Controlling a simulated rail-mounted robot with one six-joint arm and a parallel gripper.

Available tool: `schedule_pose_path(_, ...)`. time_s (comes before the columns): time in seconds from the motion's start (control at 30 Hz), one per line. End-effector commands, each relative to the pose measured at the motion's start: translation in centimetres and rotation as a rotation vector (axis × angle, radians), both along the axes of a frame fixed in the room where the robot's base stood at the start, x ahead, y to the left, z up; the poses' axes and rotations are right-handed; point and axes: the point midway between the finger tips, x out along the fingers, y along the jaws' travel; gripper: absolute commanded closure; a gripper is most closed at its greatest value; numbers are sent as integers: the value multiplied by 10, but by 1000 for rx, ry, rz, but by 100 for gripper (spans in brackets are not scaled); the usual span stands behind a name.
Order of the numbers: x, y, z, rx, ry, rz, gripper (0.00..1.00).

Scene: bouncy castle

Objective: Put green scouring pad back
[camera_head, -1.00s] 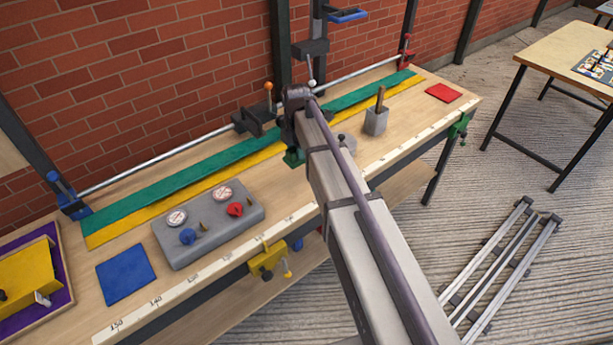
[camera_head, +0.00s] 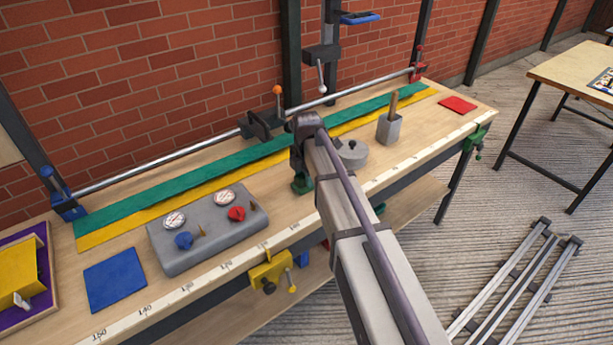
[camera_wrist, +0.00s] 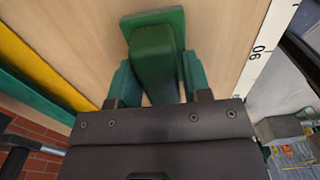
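The green scouring pad (camera_wrist: 155,52), a flat square with a thick dark green grip on it, lies between the two teal fingers of my gripper (camera_wrist: 158,80) in the wrist view. The fingers stand against both sides of the grip and look shut on it. In the head view, the pad (camera_head: 302,186) shows as a small green piece below my gripper, over the middle of the workbench (camera_head: 420,118). My arm hides part of it. I cannot tell whether it touches the bench top.
A grey gauge panel (camera_head: 190,252) is left of the pad. A round grey lidded item (camera_head: 352,154) and a grey block holder (camera_head: 389,132) are right. Green (camera_head: 180,175) and yellow (camera_head: 130,228) strips run behind. Blue (camera_head: 114,281) and red (camera_head: 457,104) squares lie near the ends.

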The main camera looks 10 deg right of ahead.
Motion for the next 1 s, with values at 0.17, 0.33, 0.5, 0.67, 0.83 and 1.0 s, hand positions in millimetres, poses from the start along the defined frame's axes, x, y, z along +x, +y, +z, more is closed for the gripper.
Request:
schedule_pose_path(0.17,0,0,0,0,0,0,39)
schedule_pose_path(0.33,0,0,0,0,0,0,39)
schedule_pose_path(0.5,0,0,11,0,0,0,39)
schedule_pose_path(0.67,0,0,44,0,0,0,39)
schedule_pose_path(0.83,0,0,92,0,0,0,39)
schedule_pose_path(1.0,0,0,124,0,0,0,39)
